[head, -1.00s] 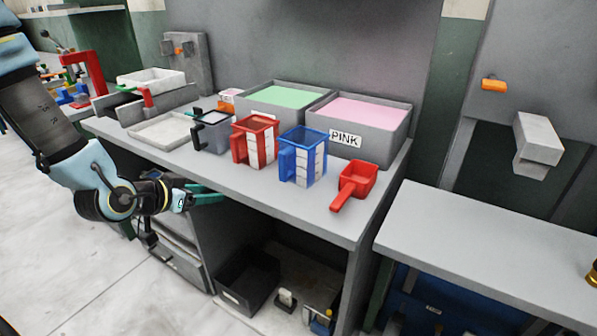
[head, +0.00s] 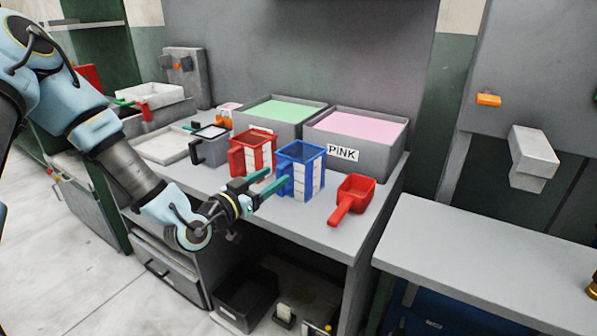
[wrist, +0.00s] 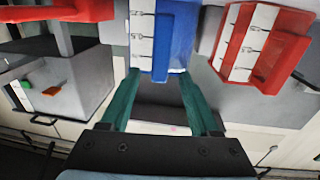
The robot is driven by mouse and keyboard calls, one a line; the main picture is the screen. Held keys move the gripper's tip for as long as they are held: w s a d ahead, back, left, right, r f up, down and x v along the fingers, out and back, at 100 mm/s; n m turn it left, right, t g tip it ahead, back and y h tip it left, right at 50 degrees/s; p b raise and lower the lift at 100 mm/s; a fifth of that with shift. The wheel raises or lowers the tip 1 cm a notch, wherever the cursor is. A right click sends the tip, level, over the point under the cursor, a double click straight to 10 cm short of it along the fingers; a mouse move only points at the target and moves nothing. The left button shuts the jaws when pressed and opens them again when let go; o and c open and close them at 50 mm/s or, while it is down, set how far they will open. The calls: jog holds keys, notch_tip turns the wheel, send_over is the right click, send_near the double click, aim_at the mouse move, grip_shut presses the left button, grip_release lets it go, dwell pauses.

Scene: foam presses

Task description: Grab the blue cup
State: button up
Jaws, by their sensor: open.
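The blue cup (head: 301,172) stands upright on the grey workbench, between the red cup (head: 253,152) and the red scoop (head: 352,198). It has white marked strips on its side, and its handle faces my gripper. My gripper (head: 268,183) is at the bench's front edge, just in front of the blue cup's handle, its teal fingers apart. In the wrist view my gripper (wrist: 155,92) is open, with the blue cup (wrist: 176,45) straight ahead of the fingertips. Nothing is held. Whether a finger touches the handle I cannot tell.
Bins of green powder (head: 285,110) and pink powder (head: 357,124) stand behind the cups. A grey cup with a black handle (head: 209,146) stands left of the red cup. A lower grey table (head: 480,255) is at the right, with a gap between.

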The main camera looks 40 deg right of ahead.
aim_at(278, 173)
jog(key=shift+w+d+p, duration=0.15)
jog(key=shift+d+p, duration=0.15)
jog(key=shift+d, duration=0.65)
jog(key=shift+w+d+p, duration=0.1)
jog(key=shift+d+p, duration=0.2)
jog(key=shift+d, duration=0.6)
grip_shut()
